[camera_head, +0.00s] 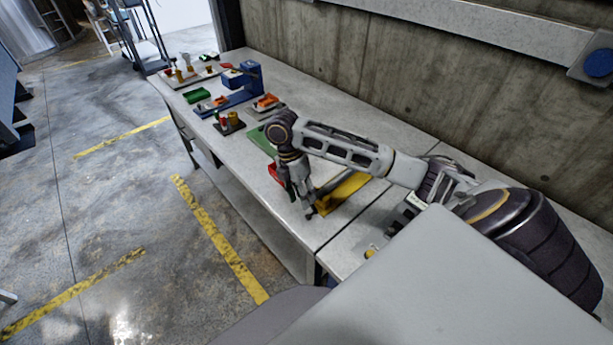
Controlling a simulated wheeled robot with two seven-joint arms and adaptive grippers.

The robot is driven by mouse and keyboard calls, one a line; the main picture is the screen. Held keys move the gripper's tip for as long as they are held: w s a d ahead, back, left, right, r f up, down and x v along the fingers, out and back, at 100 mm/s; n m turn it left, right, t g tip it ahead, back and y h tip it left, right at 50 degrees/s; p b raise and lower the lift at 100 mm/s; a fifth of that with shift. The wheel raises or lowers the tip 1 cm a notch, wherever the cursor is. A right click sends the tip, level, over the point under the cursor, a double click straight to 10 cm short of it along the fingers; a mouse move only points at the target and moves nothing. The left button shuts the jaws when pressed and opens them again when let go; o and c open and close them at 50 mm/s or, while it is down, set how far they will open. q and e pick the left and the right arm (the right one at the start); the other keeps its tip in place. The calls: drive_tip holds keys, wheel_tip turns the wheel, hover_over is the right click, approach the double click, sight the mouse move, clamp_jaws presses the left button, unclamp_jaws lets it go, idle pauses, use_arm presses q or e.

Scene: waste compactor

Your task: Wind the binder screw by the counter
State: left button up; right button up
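My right arm reaches from the lower right across the light grey counter (300,99). My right gripper (308,212) points down over the counter's front part, beside a yellow piece (343,192) and a red piece (274,172). Its fingers are small and seen close together, so I cannot tell whether they are open or shut. A green flat piece (262,142) lies partly behind my arm. I cannot pick out the binder screw; my arm hides part of this area. My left gripper is not in view.
A blue device with a red lever (248,75) stands farther along the counter, among green, red and orange small items. A concrete wall (380,70) runs behind the counter. The floor (130,200) in front is open, with yellow lines.

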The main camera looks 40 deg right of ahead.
sight(307, 215)
drive_tip(key=shift+b+x, duration=0.35)
drive_tip(key=shift+x, duration=3.35)
clamp_jaws()
